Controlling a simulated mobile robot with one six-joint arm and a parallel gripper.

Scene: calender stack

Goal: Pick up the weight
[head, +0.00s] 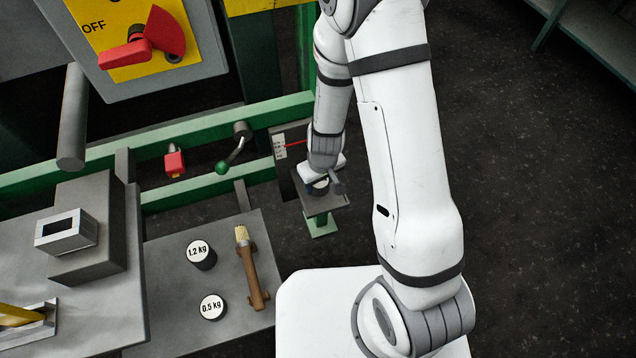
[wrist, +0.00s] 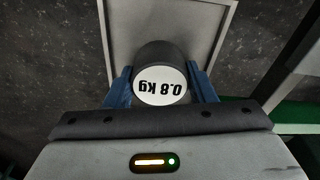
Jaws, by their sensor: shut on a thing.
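A dark cylindrical weight with a white top reading 0.8 kg (wrist: 160,86) sits between the two blue fingers of my gripper (wrist: 161,92) in the wrist view. The fingers are shut on its sides. Behind it is a grey square plate (wrist: 211,22) with a raised rim. In the head view my gripper (head: 321,186) is over the small grey platform (head: 322,205) on a green post, and mostly hides the weight. I cannot tell whether the weight touches the plate. Two other weights, 1.2 kg (head: 201,255) and 0.5 kg (head: 212,307), stand on the grey table.
A wooden-handled brush (head: 250,268) lies beside the weights on the grey table (head: 170,290). A green rail (head: 90,165) carries a lever with a green knob (head: 222,167) and a red padlock-like block (head: 174,163). A marked scale plate (head: 281,147) stands beside my gripper. Dark floor lies to the right.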

